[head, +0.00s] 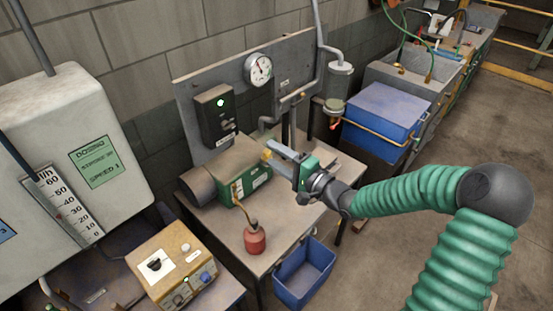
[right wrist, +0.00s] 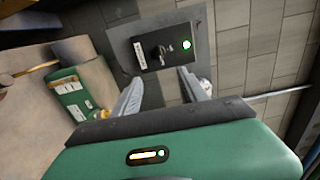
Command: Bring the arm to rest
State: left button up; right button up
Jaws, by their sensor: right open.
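My right gripper (head: 272,150) is in the middle of the head view, at the end of my green ribbed arm, which comes in from the right. It is above the bench, close to a green and tan box (head: 238,172). I cannot tell whether the fingers touch that box. In the right wrist view the two grey fingers (right wrist: 163,92) stand apart with nothing between them. A black switch box (right wrist: 161,47) with a green light lies beyond them, and the green and tan box (right wrist: 73,93) is to their left. My left gripper is out of view.
A red oil can (head: 254,239) stands on the bench front (head: 290,225). A blue bin (head: 303,274) is below it. A back panel with a gauge (head: 258,68) and the black switch box (head: 216,115) rises behind. A blue tank (head: 386,112) stands right; floor is free at far right.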

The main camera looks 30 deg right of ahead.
jog(key=s+a+f+n+g+h+b, duration=0.2)
jog(key=s+f+n+g+h, duration=0.15)
jog(key=f, duration=0.65)
jog(key=s+a+f+n+g+h+b, duration=0.25)
jog(key=s+f+n+g, duration=0.2)
jog(key=f, duration=0.45)
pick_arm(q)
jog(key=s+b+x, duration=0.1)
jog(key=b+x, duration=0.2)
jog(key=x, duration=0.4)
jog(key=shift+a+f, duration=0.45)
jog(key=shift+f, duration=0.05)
pick_arm(e)
jog(key=s+a+f+n+g, duration=0.1)
jog(key=s+a+n+g, duration=0.1)
jog(key=s, duration=0.5)
jog(key=s+a+f+n+g, duration=0.2)
jog(key=s+a+n+g, duration=0.1)
jog(key=s, duration=0.5)
jog(key=shift+s+f+n+g, duration=0.15)
jog(key=shift+s+n+g, duration=0.05)
jog(key=shift+n+g, duration=0.45)
